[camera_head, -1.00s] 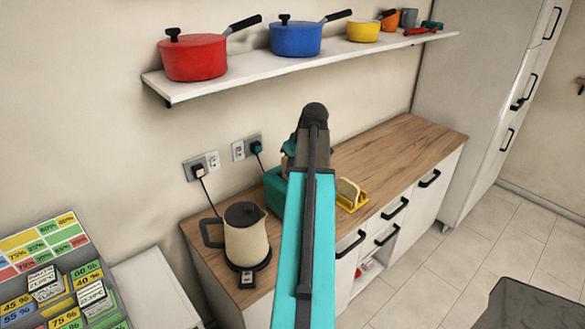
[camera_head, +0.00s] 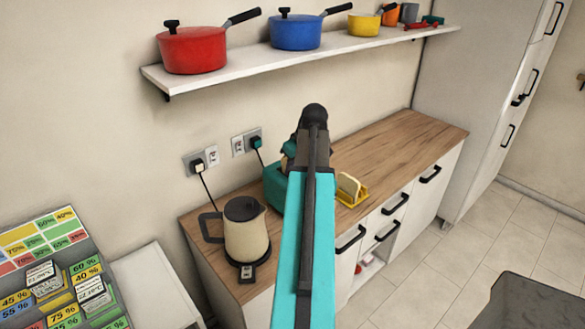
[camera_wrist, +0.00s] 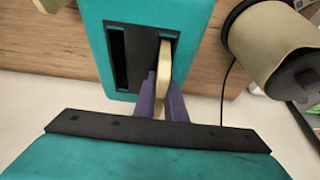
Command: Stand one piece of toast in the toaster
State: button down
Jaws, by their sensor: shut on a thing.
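The teal toaster (camera_wrist: 105,45) has two dark slots in its top in the wrist view. My gripper (camera_wrist: 163,105) is shut on a slice of toast (camera_wrist: 164,70). The slice is on edge, lined up over the right slot and overlapping it. I cannot tell how deep it reaches. The left slot (camera_wrist: 119,60) looks empty. In the head view the toaster (camera_head: 276,188) stands on the wooden counter, partly hidden behind my arm; my gripper's fingers are hidden there. More toast (camera_head: 349,185) stands in a yellow rack (camera_head: 352,203) right of the toaster.
A cream kettle (camera_head: 246,238) stands left of the toaster and shows close to it in the wrist view (camera_wrist: 268,45). A shelf (camera_head: 240,72) with pots hangs above. The wooden counter (camera_head: 410,140) is clear on the right. Plugs and cords are on the wall behind.

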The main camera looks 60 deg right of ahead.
jog(key=shift+s+a+f, duration=0.1)
jog(key=shift+f, duration=0.4)
jog(key=shift+s+a+f+b, duration=0.2)
jog(key=shift+a+f+b, duration=0.05)
jog(key=shift+f+b, duration=0.35)
jog(key=shift+s+a+f, duration=0.1)
jog(key=shift+f, duration=0.1)
jog(key=c, duration=1.8)
grip_release()
jog(key=shift+c, duration=0.2)
jog(key=shift+r, duration=0.15)
jog(key=shift+o, duration=0.4)
jog(key=shift+w+d+r+p, duration=0.2)
jog(key=shift+r+p, duration=0.3)
jog(key=shift+r, duration=0.2)
jog(key=shift+w+d+r+p, duration=0.2)
jog(key=shift+r+p, duration=0.3)
jog(key=shift+r, duration=0.2)
jog(key=shift+r+p, duration=1.1)
jog(key=shift+r, duration=1)
